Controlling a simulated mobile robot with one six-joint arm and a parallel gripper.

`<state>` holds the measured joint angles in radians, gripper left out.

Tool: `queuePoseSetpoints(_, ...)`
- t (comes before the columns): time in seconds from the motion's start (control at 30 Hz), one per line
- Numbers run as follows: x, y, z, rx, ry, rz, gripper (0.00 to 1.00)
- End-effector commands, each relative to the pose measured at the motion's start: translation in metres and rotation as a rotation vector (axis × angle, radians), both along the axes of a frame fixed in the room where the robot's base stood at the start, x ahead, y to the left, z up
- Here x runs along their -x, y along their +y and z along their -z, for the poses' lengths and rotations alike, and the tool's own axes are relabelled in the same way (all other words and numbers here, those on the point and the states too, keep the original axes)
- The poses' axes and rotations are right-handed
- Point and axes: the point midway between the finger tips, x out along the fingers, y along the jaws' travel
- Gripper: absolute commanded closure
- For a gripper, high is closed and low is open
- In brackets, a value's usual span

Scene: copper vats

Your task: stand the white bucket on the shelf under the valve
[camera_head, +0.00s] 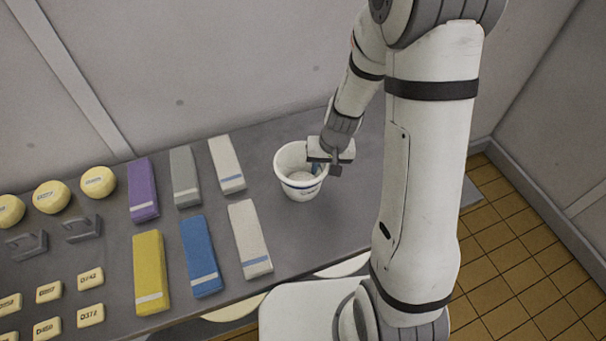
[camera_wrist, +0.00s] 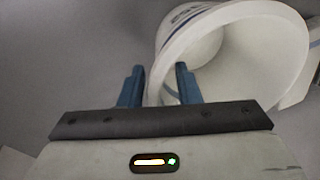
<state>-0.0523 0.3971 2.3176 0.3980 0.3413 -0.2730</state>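The white bucket (camera_head: 293,187) with a blue stripe stands upright on the grey bench (camera_head: 290,229). My gripper (camera_head: 318,168) is at the right side of its rim, and a blue finger shows inside the bucket's mouth. In the wrist view, the white bucket (camera_wrist: 262,38) fills the upper right. My gripper (camera_wrist: 160,78) is open there, one blue finger on each side of the bucket's wall. A gap shows between the left finger and the wall; contact at the right finger is unclear. No valve, and no shelf apart from this bench, can be made out.
Folded cloth-like bars in purple (camera_head: 142,189), grey (camera_head: 184,176), white (camera_head: 227,165), yellow (camera_head: 150,272) and blue (camera_head: 200,256) lie left of the bucket. Round cream pieces (camera_head: 51,197) and small labelled blocks (camera_head: 90,279) lie farther left. A wall (camera_head: 220,70) stands behind.

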Motion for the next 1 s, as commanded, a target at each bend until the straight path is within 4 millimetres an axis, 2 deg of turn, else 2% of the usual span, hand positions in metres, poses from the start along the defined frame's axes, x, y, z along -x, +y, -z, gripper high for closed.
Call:
queuePoseSetpoints(0.1,-0.0004,0.0007,0.0083,0.001,0.001,0.000,0.70)
queuePoseSetpoints(0.33,-0.0010,0.0006,0.0088,0.001,-0.001,0.000,0.70)
queuePoseSetpoints(0.7,-0.0009,0.0002,0.0087,0.001,-0.001,0.001,0.99)
queuePoseSetpoints(1.0,-0.0010,-0.0001,0.0086,0.001,-0.001,0.002,1.00)
